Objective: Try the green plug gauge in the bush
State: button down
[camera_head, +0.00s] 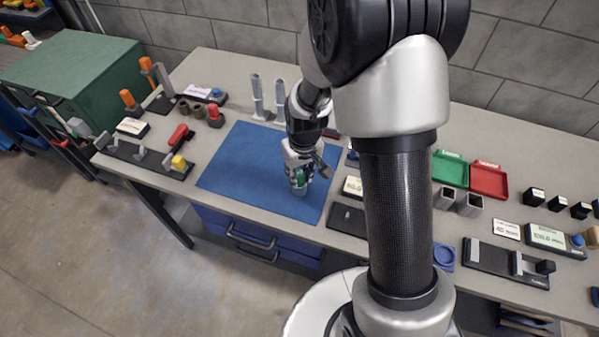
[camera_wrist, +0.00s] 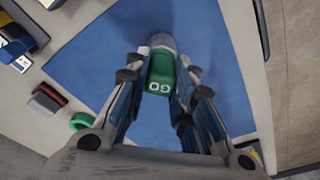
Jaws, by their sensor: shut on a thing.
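The green plug gauge (camera_wrist: 160,75) has a "GO" mark on its near end. My gripper (camera_wrist: 158,92) is shut on it, one finger on each side. A grey rounded part (camera_wrist: 161,41), which looks like the bush, sits at the gauge's far end. In the head view my gripper (camera_head: 302,172) is low over the blue mat's right part, with a bit of the green gauge (camera_head: 300,175) between the fingers. The grey piece (camera_head: 299,189) shows just under it, at the mat. How deep the gauge sits in it is hidden.
The blue mat (camera_head: 240,165) is otherwise mostly clear. Two grey upright pieces (camera_head: 257,95) stand behind it. A green tray (camera_head: 450,168) and a red tray (camera_head: 488,180) lie to the right.

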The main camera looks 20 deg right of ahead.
aim_at(300, 173)
jog(key=shift+r, duration=0.15)
dwell(0.4)
jog(key=shift+r+p, duration=3.05)
jog(key=shift+r, duration=0.95)
